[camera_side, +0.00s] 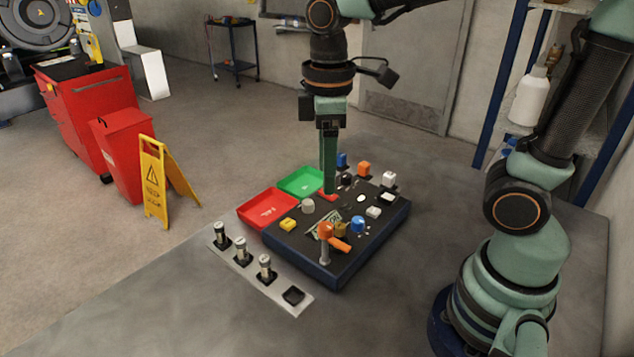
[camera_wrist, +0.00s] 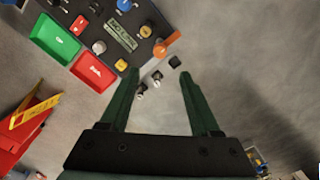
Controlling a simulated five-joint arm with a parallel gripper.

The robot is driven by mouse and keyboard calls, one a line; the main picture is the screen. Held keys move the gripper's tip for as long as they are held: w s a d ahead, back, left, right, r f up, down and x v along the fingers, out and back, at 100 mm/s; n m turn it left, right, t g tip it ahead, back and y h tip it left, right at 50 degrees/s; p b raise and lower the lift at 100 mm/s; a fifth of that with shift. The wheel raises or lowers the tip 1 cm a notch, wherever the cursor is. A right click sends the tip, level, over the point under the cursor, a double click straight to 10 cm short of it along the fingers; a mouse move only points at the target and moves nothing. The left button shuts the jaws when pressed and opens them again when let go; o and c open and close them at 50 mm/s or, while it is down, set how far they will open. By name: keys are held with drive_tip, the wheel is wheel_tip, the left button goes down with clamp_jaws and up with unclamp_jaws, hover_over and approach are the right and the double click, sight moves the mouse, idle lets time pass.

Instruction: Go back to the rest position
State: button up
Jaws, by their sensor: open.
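My gripper (camera_side: 328,190) hangs pointing down over the far side of the dark control panel (camera_side: 300,250), near the green tray. In the wrist view its two fingers (camera_wrist: 159,76) are spread apart with nothing held between them. The panel carries several coloured knobs and buttons, a small label plate, and an orange lever (camera_side: 340,245) at its near side. Whether the fingertips touch the panel is hard to tell from the side view.
A green tray (camera_side: 300,182) and a red tray (camera_side: 266,209) lie beside the panel. A metal strip (camera_side: 255,279) in front holds three upright cylinders and a black square (camera_side: 293,296). Shelving (camera_side: 510,125) stands at the right. Bare table surrounds the panel.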

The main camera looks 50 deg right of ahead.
drive_tip(key=shift+r, duration=0.65)
drive_tip(key=d+m+t, duration=0.5)
drive_tip(key=d+m, duration=0.1)
drive_tip(key=m, duration=0.2)
drive_tip(key=shift+s+r+m+t, duration=0.25)
drive_tip(key=shift+r+m+t, duration=0.05)
drive_tip(key=shift+r+m, duration=0.1)
